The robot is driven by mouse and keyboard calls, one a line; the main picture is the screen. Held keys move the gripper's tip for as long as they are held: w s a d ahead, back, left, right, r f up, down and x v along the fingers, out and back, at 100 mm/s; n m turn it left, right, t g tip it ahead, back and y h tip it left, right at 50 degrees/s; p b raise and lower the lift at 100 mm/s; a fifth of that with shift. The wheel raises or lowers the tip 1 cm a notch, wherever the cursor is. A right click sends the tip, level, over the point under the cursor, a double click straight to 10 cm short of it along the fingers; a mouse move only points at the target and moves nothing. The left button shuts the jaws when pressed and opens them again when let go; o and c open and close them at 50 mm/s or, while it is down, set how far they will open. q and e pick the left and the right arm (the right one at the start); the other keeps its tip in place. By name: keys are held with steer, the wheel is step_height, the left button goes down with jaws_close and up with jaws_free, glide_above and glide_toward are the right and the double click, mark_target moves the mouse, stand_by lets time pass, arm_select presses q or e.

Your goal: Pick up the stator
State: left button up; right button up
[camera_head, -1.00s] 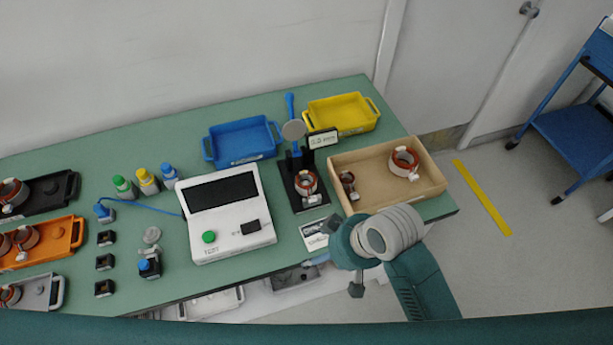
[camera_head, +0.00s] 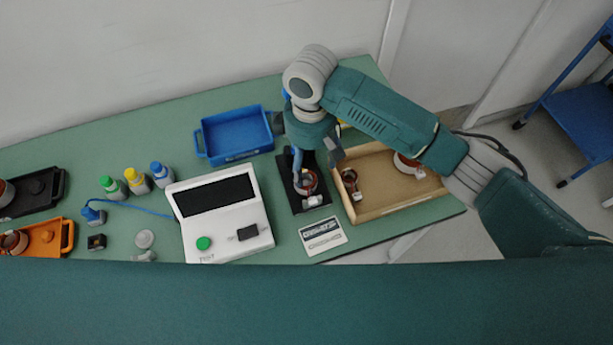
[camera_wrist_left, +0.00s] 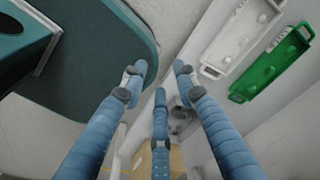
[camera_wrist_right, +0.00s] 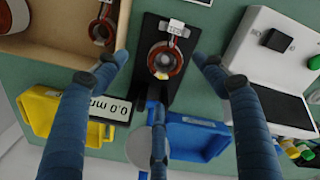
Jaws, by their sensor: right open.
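A copper-wound stator (camera_head: 308,181) with a white tag sits on the black test stand (camera_head: 290,196). In the right wrist view the stator (camera_wrist_right: 166,60) lies between my spread fingertips, with its tag toward the top. My right gripper (camera_head: 318,155) is over the stand in the head view. It is open and empty, and the right wrist view (camera_wrist_right: 160,72) shows its blue fingers around the stator's place; contact cannot be told. My left gripper (camera_wrist_left: 160,82) is open and empty, away from the stators.
A wooden tray (camera_head: 395,208) with more stators stands right of the stand. The white tester (camera_head: 235,233) is on its left. A printed card (camera_head: 322,236) lies in front.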

mark_target(307, 182)
step_height(307, 182, down, 3)
steer(key=shift+s+f, duration=0.15)
steer(key=shift+f, duration=0.05)
steer(key=shift+f+p, duration=0.25)
steer(key=shift+p, duration=0.15)
steer(key=shift+a+f+p, duration=0.1)
steer(key=shift+f+p, duration=0.2)
steer(key=shift+f, duration=0.1)
steer(key=f+p, duration=0.1)
steer(key=f, duration=0.3)
steer(key=shift+a, duration=0.2)
steer(key=shift+f, duration=0.15)
steer(key=shift+c, duration=0.8)
steer(key=c, duration=1.3)
arm_select(q)
steer(key=s+r, duration=0.2)
steer(key=shift+s+r, duration=0.25)
steer(key=shift+r, duration=0.1)
arm_select(e)
steer(key=shift+c, duration=0.3)
